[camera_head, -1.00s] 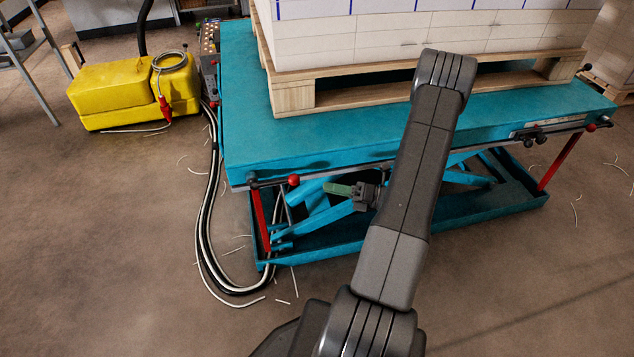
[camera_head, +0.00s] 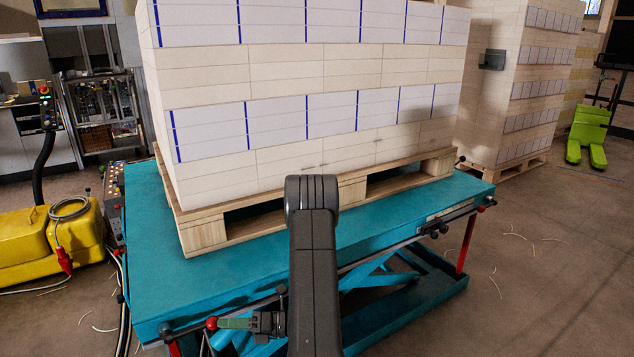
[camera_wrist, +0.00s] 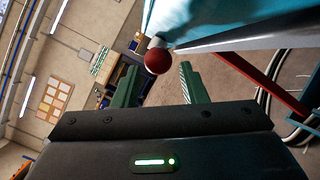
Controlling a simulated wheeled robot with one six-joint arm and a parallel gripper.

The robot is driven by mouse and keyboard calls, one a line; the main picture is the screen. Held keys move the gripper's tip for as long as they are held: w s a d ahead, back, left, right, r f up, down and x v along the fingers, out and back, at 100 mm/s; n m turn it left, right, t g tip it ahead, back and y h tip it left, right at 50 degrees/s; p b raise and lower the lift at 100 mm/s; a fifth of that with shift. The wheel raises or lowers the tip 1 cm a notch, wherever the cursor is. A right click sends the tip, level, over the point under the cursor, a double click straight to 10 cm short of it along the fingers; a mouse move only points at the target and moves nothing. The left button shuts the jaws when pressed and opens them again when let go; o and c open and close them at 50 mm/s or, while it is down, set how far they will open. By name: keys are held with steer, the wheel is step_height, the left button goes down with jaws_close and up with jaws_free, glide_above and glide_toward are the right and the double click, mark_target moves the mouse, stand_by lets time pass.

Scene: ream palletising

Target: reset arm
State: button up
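My gripper (camera_head: 236,323) is low at the front edge of the turquoise lift table (camera_head: 150,230) in the head view, its green fingers pointing left. In the wrist view, the two green fingers of my gripper (camera_wrist: 158,68) stand apart with no object gripped. A red ball knob (camera_wrist: 157,60) of the lift table shows in the gap between the fingertips. The same knob (camera_head: 211,323) shows just left of the fingertips in the head view; whether they touch it I cannot tell. My dark arm link rises in front of the table and hides part of its edge.
A tall stack of reams (camera_head: 310,90) stands on a wooden pallet (camera_head: 205,235) on the table. Another stack (camera_head: 530,85) stands behind right. A yellow unit (camera_head: 50,245) with hoses is at left. A green pallet truck (camera_head: 588,135) is far right. The floor at right is mostly clear.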

mark_target(207, 323)
steer(key=a, duration=0.3)
steer(key=a+b, duration=0.1)
steer(key=a, duration=0.1)
steer(key=shift+s+a+r, duration=0.2)
steer(key=shift+s+a, duration=0.05)
steer(key=shift+s, duration=0.05)
steer(key=shift+a, duration=0.35)
steer(key=shift+r, duration=0.15)
